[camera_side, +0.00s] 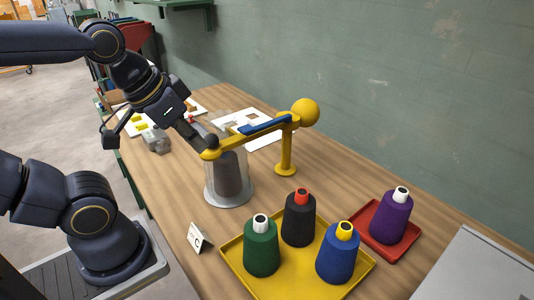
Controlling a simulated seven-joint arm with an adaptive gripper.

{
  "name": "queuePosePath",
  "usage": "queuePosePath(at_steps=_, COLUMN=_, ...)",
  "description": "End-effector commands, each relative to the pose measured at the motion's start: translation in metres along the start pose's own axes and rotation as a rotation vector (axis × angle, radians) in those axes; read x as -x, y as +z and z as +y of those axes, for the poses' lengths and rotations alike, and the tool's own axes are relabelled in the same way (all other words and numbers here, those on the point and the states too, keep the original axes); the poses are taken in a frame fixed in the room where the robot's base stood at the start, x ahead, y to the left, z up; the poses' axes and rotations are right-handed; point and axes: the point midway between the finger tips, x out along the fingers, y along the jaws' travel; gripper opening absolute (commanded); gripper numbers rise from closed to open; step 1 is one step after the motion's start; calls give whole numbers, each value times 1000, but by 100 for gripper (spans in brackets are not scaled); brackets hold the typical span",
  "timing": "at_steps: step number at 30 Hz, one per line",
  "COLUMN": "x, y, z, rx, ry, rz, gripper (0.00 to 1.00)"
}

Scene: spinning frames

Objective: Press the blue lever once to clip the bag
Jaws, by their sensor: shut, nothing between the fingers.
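The blue lever (266,127) is a flat bar lying along the top of a yellow arm (241,142). The yellow arm sits on a yellow post with a round foot (285,158) and has a yellow ball (305,112) at its far right end. My gripper (211,142) is shut and empty, pointing down at the left end of the yellow arm, left of the lever. I cannot tell whether it touches the arm. Below that end stands a clear bag or sleeve (212,186) around a dark grey cone, on a round pale base.
A yellow tray (233,246) holds green, black and blue cones at the front. A purple cone stands on a red tray (413,233). A small card (198,239) marked C, white sheets (262,117) and a grey block (156,141) are also on the table. A green wall stands behind.

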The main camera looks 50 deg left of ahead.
Motion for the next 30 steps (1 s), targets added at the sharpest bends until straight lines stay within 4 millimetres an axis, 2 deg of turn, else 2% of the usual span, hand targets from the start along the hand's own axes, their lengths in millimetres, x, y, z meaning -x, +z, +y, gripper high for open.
queuePosePath(at_steps=3, x=2, y=-5, z=0, rx=65, ry=2, rz=18, gripper=0)
queuePosePath(at_steps=7, x=21, y=-42, z=0, rx=177, ry=17, rz=112, gripper=0)
queuePosePath(at_steps=11, x=39, y=-100, z=-5, rx=331, ry=40, rz=189, gripper=0)
queuePosePath(at_steps=12, x=42, y=-120, z=-8, rx=382, ry=47, rz=209, gripper=0)
queuePosePath(at_steps=17, x=40, y=-198, z=-24, rx=568, ry=63, rz=263, gripper=0)
queuePosePath(at_steps=20, x=28, y=-244, z=-39, rx=674, ry=64, rz=287, gripper=0)
queuePosePath(at_steps=24, x=-6, y=-301, z=-63, rx=800, ry=51, rz=305, gripper=0)
queuePosePath(at_steps=27, x=-40, y=-331, z=-82, rx=866, ry=31, rz=305, gripper=0)
queuePosePath(at_steps=30, x=-78, y=-350, z=-99, rx=904, ry=3, rz=290, gripper=0)
